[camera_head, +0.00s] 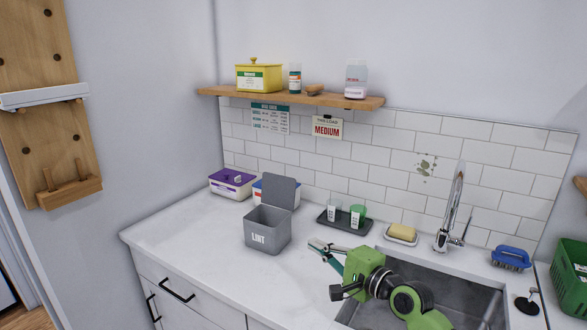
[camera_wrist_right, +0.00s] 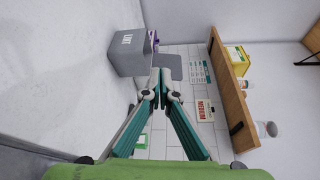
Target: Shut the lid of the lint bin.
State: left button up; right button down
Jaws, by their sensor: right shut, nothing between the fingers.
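The grey lint bin (camera_head: 267,234) stands on the white counter, with its label facing the front. Its lid (camera_head: 279,191) is open and stands upright at the back of the bin. In the right wrist view the bin (camera_wrist_right: 128,50) is at the upper left, and its lid (camera_wrist_right: 171,67) shows beside it. My right gripper (camera_head: 313,243) is to the right of the bin, apart from it, over the counter near the sink. Its fingertips (camera_wrist_right: 160,73) are together and hold nothing. My left gripper is not in view.
A purple-lidded box (camera_head: 232,182) and another box (camera_head: 262,191) stand behind the bin. A dark tray (camera_head: 330,222) with two small containers is at the back right. The sink (camera_head: 440,290) and faucet (camera_head: 450,215) are on the right. The wooden shelf (camera_head: 345,101) hangs above. The counter left of the bin is clear.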

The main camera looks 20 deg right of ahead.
aim_at(278, 191)
jog(key=i+l, duration=0.25)
jog(key=i, duration=0.2)
jog(key=i+l, duration=0.2)
jog(key=i, duration=0.25)
